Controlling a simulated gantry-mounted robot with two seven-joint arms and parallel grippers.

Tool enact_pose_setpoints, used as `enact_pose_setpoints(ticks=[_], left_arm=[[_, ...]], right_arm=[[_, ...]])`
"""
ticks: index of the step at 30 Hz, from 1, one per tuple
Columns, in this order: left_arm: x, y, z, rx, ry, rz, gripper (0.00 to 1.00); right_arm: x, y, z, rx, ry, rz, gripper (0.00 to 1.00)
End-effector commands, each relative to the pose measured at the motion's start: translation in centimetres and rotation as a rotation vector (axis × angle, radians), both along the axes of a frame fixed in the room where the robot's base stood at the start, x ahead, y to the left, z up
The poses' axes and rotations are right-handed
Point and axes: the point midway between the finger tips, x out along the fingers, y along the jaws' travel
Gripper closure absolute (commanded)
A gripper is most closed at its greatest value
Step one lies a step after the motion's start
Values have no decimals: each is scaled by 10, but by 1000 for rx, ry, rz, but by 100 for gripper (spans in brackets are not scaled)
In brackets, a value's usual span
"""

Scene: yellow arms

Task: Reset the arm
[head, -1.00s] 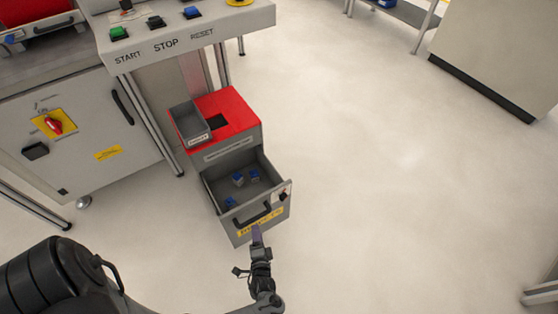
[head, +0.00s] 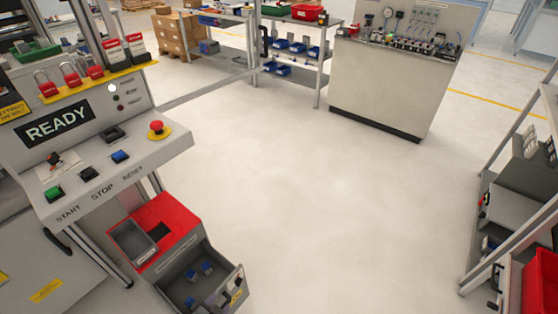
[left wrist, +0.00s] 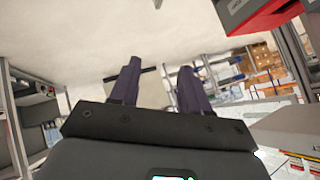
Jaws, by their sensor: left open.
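My left gripper (left wrist: 160,66) shows in the left wrist view with its two dark purple fingers spread apart. Nothing is between them, and the pale floor and a blurred room lie beyond. In the head view I cannot clearly make out the left gripper near the bottom edge. A small grey drawer cabinet with a red top (head: 177,212) stands at the lower left of the head view. Its drawer (head: 222,262) is pulled open, with a few blue-and-grey parts (head: 205,268) inside. My right gripper is in neither view.
A control console (head: 120,160) with buttons, a red emergency stop (head: 157,128) and a READY display (head: 57,124) stands at left. A grey tray (head: 133,242) sits on the cabinet. A workbench (head: 388,88) is at the back, shelving (head: 520,180) at right. The middle floor is clear.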

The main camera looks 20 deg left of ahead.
Motion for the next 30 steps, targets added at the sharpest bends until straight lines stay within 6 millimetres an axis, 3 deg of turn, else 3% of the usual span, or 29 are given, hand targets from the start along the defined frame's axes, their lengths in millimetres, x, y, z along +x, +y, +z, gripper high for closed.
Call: enact_pose_setpoints(ticks=[1,6,11,15,17,26,30], left_arm=[[0,-18,38,-75,19,-37,54],[-19,-65,99,-240,145,-112,54],[-50,-86,128,-303,288,-108,54],[-86,-86,119,-339,471,9,54],[-84,-86,146,-351,458,23,54],[-84,-86,228,-350,456,21,54],[-83,-86,278,-350,456,20,54]], right_arm=[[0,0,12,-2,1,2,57],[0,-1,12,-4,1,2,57],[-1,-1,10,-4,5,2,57],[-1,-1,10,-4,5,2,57],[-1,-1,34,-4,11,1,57],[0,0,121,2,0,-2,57],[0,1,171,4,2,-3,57]])
